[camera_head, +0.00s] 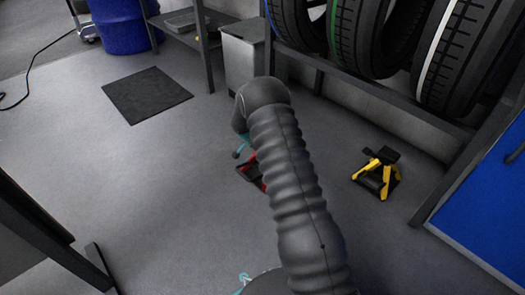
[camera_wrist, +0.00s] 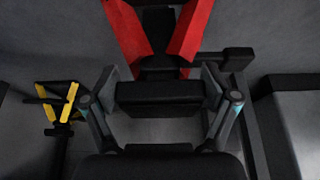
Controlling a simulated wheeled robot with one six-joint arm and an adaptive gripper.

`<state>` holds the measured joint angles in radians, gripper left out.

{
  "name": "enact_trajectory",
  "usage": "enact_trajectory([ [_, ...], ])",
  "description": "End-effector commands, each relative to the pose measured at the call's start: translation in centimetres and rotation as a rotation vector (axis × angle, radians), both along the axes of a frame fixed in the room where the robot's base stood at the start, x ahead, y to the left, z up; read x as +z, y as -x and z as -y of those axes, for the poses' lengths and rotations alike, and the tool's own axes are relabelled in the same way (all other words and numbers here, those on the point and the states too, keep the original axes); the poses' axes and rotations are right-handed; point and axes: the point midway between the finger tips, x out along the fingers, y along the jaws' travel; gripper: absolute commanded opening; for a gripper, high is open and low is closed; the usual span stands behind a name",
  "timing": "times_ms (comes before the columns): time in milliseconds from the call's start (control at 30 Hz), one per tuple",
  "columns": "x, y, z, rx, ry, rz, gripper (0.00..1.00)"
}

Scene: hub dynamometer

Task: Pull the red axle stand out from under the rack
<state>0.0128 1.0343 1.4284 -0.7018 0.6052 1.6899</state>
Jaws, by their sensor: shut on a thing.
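The red axle stand (camera_head: 248,173) shows partly in the head view, low over or on the open floor in front of the tyre rack; my arm hides the rest. In the wrist view the two red legs of the stand (camera_wrist: 192,30) spread at the top, with its black top part between my fingers. My gripper (camera_wrist: 160,97) is shut on this black part, one finger on each side. I cannot tell whether the stand touches the floor. The rack (camera_head: 375,100) holds several tyres along its lower rail.
A yellow axle stand (camera_head: 380,178) stands on the floor to the right, near the rack. A grey bin (camera_head: 243,55), a blue drum (camera_head: 118,25) and a dark mat (camera_head: 146,95) lie farther back. A blue panel (camera_head: 490,205) is at right. The floor at left is mostly clear.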

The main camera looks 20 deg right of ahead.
Motion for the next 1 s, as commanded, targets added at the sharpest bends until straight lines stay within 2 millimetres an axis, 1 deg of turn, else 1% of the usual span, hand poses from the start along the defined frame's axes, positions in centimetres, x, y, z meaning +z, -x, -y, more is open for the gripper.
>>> enact_trajectory([
  [267, -0.2, 0.2, 0.2, -0.006, -0.001, -0.004, 0.17],
  [300, -0.2, 0.2, 0.3, -0.007, -0.002, -0.004, 0.96],
  [333, -0.2, 0.2, 0.3, -0.007, -0.002, -0.004, 1.00],
  [733, 0.3, 0.1, 0.3, -0.007, 0.000, 0.000, 1.00],
  [867, 1.6, 0.2, -0.2, -0.005, 0.000, 0.002, 1.00],
  [1000, 3.9, 0.7, -1.2, -0.005, 0.000, 0.003, 1.00],
])
